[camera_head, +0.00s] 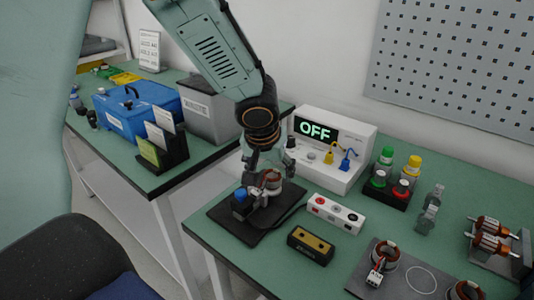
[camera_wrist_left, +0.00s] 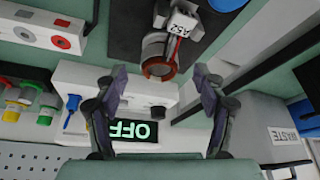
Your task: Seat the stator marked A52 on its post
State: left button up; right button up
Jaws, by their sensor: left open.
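The stator marked A52 (camera_wrist_left: 158,62) is a copper-coloured ring with a white connector block bearing that label. In the head view the stator (camera_head: 268,182) is at the black base plate (camera_head: 223,221), beside a blue button (camera_head: 239,194). The post is hidden, so I cannot tell whether the stator sits fully on it. My left gripper (camera_head: 268,170) is just above the stator, pointing down. In the left wrist view the gripper (camera_wrist_left: 158,80) is open, its fingers apart on either side of the ring with gaps visible. My right gripper is not in view.
A white tester (camera_head: 327,165) reading OFF stands behind the plate. A white socket block (camera_head: 334,213) and a black box with a yellow top (camera_head: 310,245) lie right of it. A grey mat (camera_head: 400,285) holds another stator (camera_head: 386,253). The table's edge is close on the left.

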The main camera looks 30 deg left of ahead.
pick_arm(q)
jog(key=v, duration=0.9)
jog(key=shift+r, duration=0.25)
jog(key=shift+s+f, duration=0.15)
jog(key=shift+s, duration=0.05)
dwell(1.1)
